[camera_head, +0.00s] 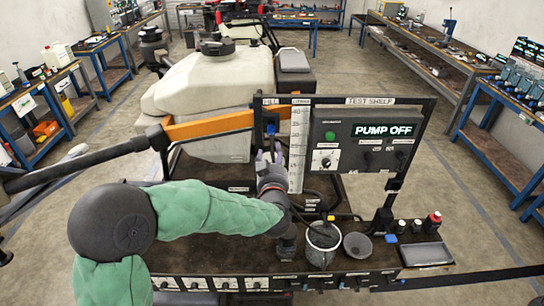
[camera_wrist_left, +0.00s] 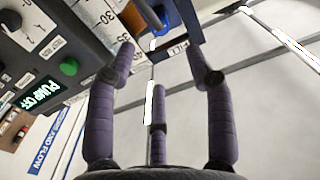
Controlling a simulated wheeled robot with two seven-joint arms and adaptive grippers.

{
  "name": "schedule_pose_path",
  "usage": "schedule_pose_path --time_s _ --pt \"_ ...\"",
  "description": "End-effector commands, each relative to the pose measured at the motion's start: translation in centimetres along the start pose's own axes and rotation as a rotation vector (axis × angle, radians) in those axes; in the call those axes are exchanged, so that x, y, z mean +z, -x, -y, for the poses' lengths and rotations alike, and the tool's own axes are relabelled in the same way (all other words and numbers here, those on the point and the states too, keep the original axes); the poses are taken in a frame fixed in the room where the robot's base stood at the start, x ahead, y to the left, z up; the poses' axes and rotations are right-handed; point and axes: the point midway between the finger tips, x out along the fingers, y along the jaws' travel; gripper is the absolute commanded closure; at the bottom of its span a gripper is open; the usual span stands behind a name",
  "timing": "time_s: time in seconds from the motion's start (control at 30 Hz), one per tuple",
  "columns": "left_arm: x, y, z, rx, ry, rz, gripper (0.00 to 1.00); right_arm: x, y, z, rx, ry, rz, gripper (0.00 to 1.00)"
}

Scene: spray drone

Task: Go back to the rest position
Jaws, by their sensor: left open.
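My left gripper (camera_head: 271,160) is in front of the test shelf frame, just below a small blue fitting (camera_head: 270,129). Its purple fingers (camera_wrist_left: 162,65) are spread apart with nothing between them in the left wrist view. The blue fitting (camera_wrist_left: 180,22) shows there beyond the fingertips; whether a finger touches it I cannot tell. The control panel (camera_head: 345,160) stands to the right, its display (camera_head: 383,130) reading PUMP OFF, with a green button (camera_head: 330,135). My right gripper is in neither view.
A grey bucket (camera_head: 323,258), a grey bowl (camera_head: 357,246), a red-capped bottle (camera_head: 432,224) and a tray (camera_head: 425,254) stand on the dark bench below. A white tank (camera_head: 210,85) and an orange boom (camera_head: 212,124) are behind. Open floor lies to the right.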

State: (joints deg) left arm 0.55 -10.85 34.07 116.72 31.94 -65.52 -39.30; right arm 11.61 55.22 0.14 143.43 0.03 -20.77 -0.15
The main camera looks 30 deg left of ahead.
Motion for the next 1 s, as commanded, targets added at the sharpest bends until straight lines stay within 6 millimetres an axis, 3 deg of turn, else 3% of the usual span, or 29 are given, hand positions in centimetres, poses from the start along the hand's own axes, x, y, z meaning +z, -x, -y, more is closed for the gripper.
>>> schedule_pose_path --time_s 0.27,0.37,0.43,0.57,0.77,1.0 --pt "0.1 0.0 0.0 0.001 0.0 0.001 0.47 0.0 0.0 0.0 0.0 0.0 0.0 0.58" --pt "1.1 -0.1 -0.5 0.018 -0.003 0.021 0.47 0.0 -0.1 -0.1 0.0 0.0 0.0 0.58" --pt "3.1 -0.1 -1.5 0.05 -0.007 0.059 0.47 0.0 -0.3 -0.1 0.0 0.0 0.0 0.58" --pt "9.6 0.5 -4.2 0.145 -0.013 0.186 0.47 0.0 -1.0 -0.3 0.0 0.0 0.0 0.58" --pt "21.4 3.6 -8.1 0.301 -0.009 0.45 0.47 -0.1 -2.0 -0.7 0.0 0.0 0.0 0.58" --pt "34.7 11.0 -10.5 0.44 0.006 0.805 0.47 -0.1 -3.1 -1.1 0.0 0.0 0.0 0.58"
